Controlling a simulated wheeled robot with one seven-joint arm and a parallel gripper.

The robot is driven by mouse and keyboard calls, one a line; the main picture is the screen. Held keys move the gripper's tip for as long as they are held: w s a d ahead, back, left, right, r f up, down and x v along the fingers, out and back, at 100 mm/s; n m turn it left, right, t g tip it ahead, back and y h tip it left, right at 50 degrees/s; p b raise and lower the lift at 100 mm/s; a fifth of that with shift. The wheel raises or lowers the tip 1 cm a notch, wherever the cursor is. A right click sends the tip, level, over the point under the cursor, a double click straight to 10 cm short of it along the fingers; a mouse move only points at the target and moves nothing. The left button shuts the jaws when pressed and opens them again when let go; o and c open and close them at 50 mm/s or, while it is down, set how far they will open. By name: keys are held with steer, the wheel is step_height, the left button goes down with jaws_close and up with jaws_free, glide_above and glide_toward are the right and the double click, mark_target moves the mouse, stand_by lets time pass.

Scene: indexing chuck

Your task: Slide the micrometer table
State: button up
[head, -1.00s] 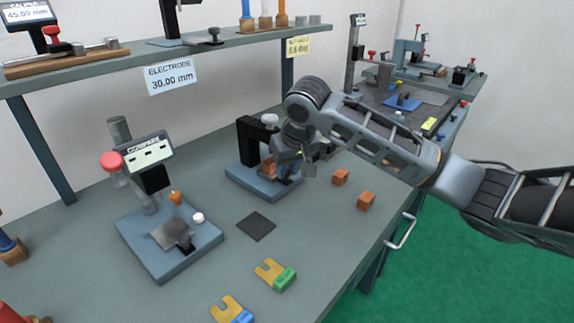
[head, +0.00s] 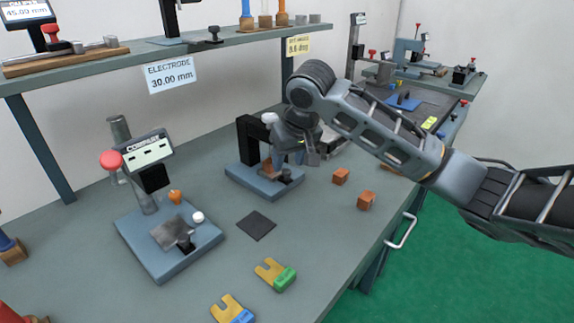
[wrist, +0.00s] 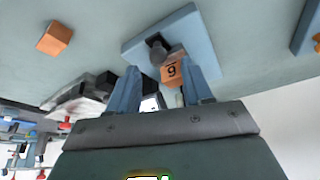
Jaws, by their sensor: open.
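My gripper (head: 284,158) is above the blue-based fixture (head: 243,180) with a black upright frame, near the middle of the bench. In the wrist view its two blue fingers (wrist: 166,88) are apart and nothing is clamped between them. An orange-brown block (wrist: 173,72) with a dark numeral, 9 or 6, sits on the fixture beside a dark round knob (wrist: 156,52). The block lies just beyond the fingertips. A grey and black device (wrist: 85,97) is behind the left finger in the wrist view. I cannot tell which part is the micrometer table; my arm partly hides the fixture.
A compare stand (head: 150,155) with a red knob stands at the left. Two orange blocks (head: 341,176) (head: 366,200) lie right of the fixture. A dark square pad (head: 257,225) and two yellow forked pieces (head: 270,271) (head: 228,308) lie in front. A shelf (head: 100,62) spans the back.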

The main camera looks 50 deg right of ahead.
steer(key=v, duration=0.5)
steer(key=shift+f, duration=0.1)
stand_by(0.5)
